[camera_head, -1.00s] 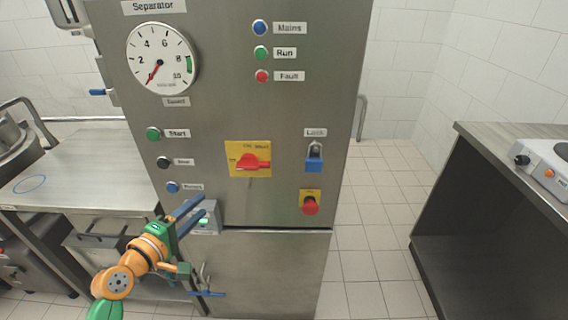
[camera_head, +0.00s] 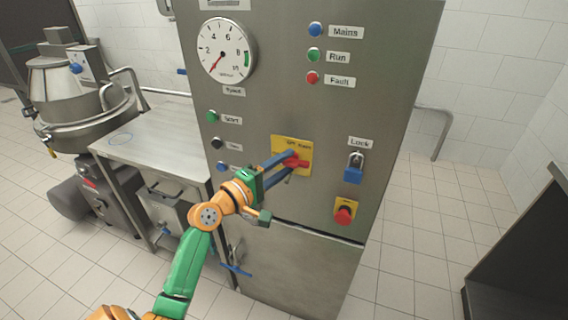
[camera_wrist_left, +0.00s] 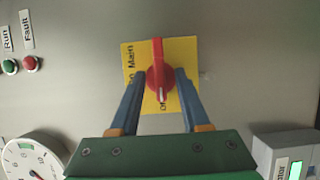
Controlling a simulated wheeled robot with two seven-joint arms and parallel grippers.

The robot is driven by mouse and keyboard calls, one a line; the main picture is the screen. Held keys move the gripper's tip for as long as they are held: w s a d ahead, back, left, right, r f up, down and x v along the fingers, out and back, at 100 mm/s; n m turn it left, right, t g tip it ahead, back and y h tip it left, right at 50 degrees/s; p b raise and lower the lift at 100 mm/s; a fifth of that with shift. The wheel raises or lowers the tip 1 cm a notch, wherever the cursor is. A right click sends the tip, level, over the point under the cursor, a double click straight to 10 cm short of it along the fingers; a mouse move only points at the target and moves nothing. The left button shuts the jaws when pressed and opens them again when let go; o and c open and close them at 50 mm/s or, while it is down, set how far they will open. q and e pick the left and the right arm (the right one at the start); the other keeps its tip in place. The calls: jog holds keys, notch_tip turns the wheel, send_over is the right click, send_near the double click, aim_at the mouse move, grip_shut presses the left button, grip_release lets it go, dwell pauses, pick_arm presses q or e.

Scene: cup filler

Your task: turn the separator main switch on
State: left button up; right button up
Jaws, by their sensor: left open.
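The main switch is a red knob (camera_head: 301,163) on a yellow plate (camera_head: 304,145) on the steel front of the separator cabinet. In the head view its handle lies roughly level. In the left wrist view the red knob (camera_wrist_left: 158,76) stands upright on the yellow plate (camera_wrist_left: 185,50), with a white mark at its lower end. My left gripper (camera_head: 291,161) is open at the switch, its blue fingers pointing at the panel. In the left wrist view the gripper (camera_wrist_left: 161,73) has one finger on each side of the knob, with gaps showing. The plate's lettering is partly hidden. My right gripper is not in view.
A padlock (camera_head: 354,168) and a red button (camera_head: 344,215) sit right of the switch. Start, stop and other buttons are in a column at left, below the gauge (camera_head: 227,50). Mains (camera_head: 316,30), run and fault lamps are above. A steel table (camera_head: 150,140) stands left.

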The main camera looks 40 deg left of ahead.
pick_arm(q)
jog(key=shift+a, duration=0.1)
grip_shut()
jog(key=shift+r+m+p, duration=0.2)
jog(key=shift+m+p, duration=0.4)
jog(key=shift+p, duration=0.25)
jog(key=m+g+y+p, duration=0.1)
jog(key=m+p, duration=0.2)
jog(key=p, duration=0.2)
jog(key=m+g+y+p, duration=0.1)
jog(key=m+p, duration=0.1)
jog(key=p, duration=0.3)
jog(key=m+g+y+p, duration=0.1)
jog(key=m+p, duration=0.2)
jog(key=p, duration=0.2)
jog(key=shift+d+r+m+g+y, duration=0.25)
jog(key=shift+r+m+g+y, duration=0.05)
jog(key=shift+r+g, duration=0.1)
jog(key=shift+d+f+m+g+y+p, duration=0.1)
jog(key=shift+f+m+g+y+p, duration=0.2)
jog(key=shift+m+p, duration=0.65)
jog(key=shift+m+y, duration=0.75)
jog(key=shift+y, duration=0.05)
jog(key=shift+p, duration=0.3)
